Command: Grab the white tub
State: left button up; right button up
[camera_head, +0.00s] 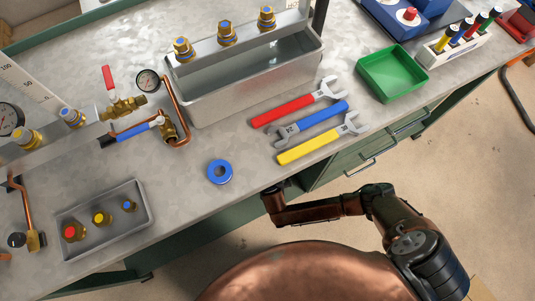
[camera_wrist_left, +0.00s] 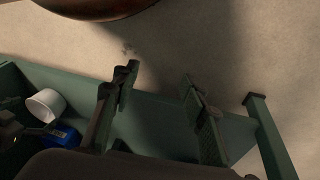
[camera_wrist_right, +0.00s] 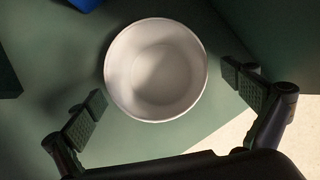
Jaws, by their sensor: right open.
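The white tub (camera_wrist_right: 157,70) is round and open at the top, and I look down into it in the right wrist view. It stands on a green surface below the bench. My right gripper (camera_wrist_right: 165,100) is open, with one finger to each side of the tub's near part; I see no clear contact. The tub also shows at the left of the left wrist view (camera_wrist_left: 45,105). My left gripper (camera_wrist_left: 158,82) is open and empty, well to the right of the tub there. The head view shows neither gripper nor tub; my right arm reaches down at the bench edge.
A blue object (camera_wrist_left: 62,137) lies close beside the tub; its edge also shows in the right wrist view (camera_wrist_right: 85,4). A green post (camera_wrist_left: 268,130) stands right of my left gripper. The bench top above holds wrenches (camera_head: 312,128), a green tray (camera_head: 392,72) and a metal tank (camera_head: 245,90).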

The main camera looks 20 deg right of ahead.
jog(key=b+x, duration=0.3)
jog(key=x, duration=0.1)
jog(key=shift+s+a+f+b, duration=0.2)
jog(key=shift+f+b, duration=0.05)
jog(key=shift+b, duration=0.15)
jog(key=shift+w+d+f+b, duration=0.1)
jog(key=shift+w+f+b, duration=0.2)
jog(key=shift+w, duration=0.05)
pick_arm(q)
jog(key=w+d+f+t+h, duration=0.1)
jog(key=w+d+f+t, duration=0.2)
jog(key=w+f, duration=0.2)
jog(key=shift+w+d+f, duration=0.2)
jog(key=shift+d+f, duration=0.1)
jog(key=shift+f, duration=0.65)
pick_arm(e)
jog(key=c, duration=1)
